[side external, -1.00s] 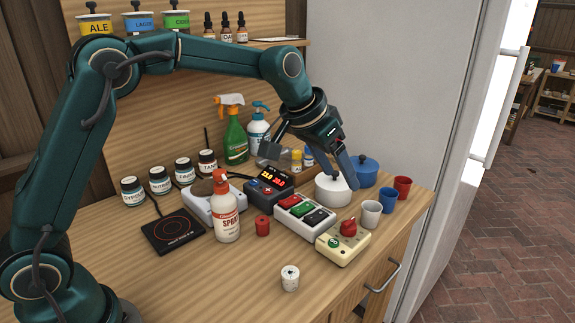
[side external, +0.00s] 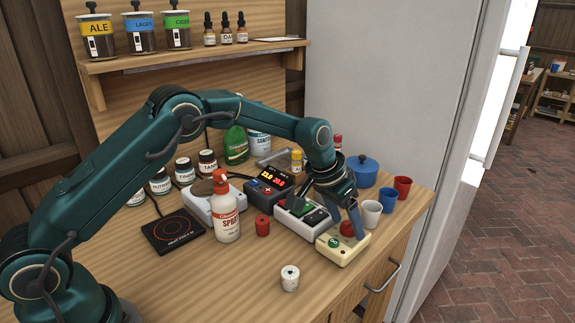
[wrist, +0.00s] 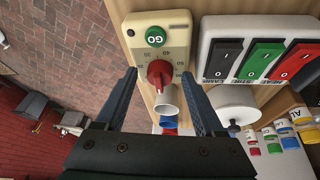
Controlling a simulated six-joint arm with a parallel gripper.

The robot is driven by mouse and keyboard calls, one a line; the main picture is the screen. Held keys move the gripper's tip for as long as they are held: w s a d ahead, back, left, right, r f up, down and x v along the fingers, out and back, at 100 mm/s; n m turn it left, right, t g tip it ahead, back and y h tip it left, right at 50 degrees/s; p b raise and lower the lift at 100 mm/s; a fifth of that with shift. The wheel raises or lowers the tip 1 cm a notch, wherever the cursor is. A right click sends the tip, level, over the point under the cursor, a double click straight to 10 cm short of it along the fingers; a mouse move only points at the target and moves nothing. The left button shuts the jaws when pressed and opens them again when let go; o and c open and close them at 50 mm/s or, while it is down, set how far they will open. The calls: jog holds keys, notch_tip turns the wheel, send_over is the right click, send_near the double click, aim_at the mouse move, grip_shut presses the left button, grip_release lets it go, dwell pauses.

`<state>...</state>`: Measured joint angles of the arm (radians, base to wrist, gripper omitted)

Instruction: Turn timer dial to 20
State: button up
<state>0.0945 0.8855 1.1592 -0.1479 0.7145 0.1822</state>
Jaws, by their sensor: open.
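The timer is a cream box (side external: 352,250) at the front right of the bench, with a green GO button (wrist: 155,36) and a red dial (wrist: 160,73). The dial also shows in the side view (side external: 346,229). In the side view my gripper (side external: 349,220) is just above the timer. I cannot tell whether a finger touches the dial.
A switch box (wrist: 258,48) with three rocker switches stands beside the timer. A white cup (side external: 371,213), a blue cup (side external: 387,200) and a red cup (side external: 402,186) stand close behind. A small white timer-like cylinder (side external: 290,278) stands in front. The bench front edge is near.

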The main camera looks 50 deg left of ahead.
grip_shut()
jog(key=m, duration=0.2)
jog(key=m+h, duration=0.1)
jog(key=shift+a+m+g, duration=0.2)
jog(key=shift+m+g, duration=0.2)
jog(key=m+g+h, duration=0.1)
jog(key=m, duration=0.2)
jog(key=shift+w, duration=0.2)
jog(key=shift+w+m+g, duration=0.2)
jog(key=shift+m+g, duration=0.1)
jog(key=shift+m, duration=0.6)
jog(key=shift+s+m+h, duration=0.1)
jog(key=shift+m+h, duration=0.2)
jog(key=shift+m, duration=0.1)
